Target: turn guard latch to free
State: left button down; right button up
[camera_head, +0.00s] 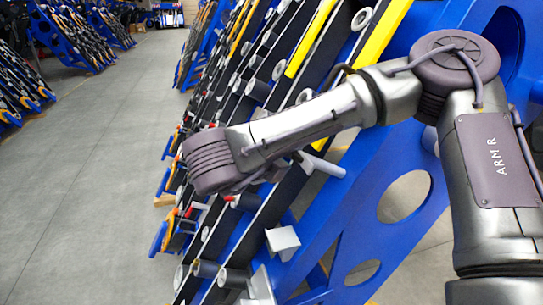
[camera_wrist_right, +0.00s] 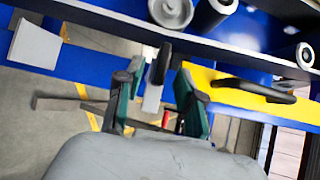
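My right gripper (camera_wrist_right: 160,73) shows in the right wrist view with its two green-and-dark fingers spread apart. A narrow dark bar with a pale grey end, perhaps the guard latch (camera_wrist_right: 153,97), shows between the fingers; I cannot tell whether they touch it. To its right is a yellow guard plate (camera_wrist_right: 231,97) with a black handle (camera_wrist_right: 254,88). In the head view my right arm reaches left over the blue chassis (camera_head: 375,165), and its wrist covers the fingers and the spot they are at. My left gripper is not in view.
A black rail (camera_wrist_right: 215,52) with grey rollers (camera_wrist_right: 171,12) runs across the top of the wrist view. A white block (camera_wrist_right: 35,45) sits at its left. In the head view, grey floor (camera_head: 95,170) is free at the left, and more racks (camera_head: 70,40) stand beyond.

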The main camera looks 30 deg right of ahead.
jog(key=v, duration=0.9)
jog(key=shift+s+a+r, duration=0.15)
jog(key=shift+s+a, duration=0.05)
jog(key=shift+a, duration=0.15)
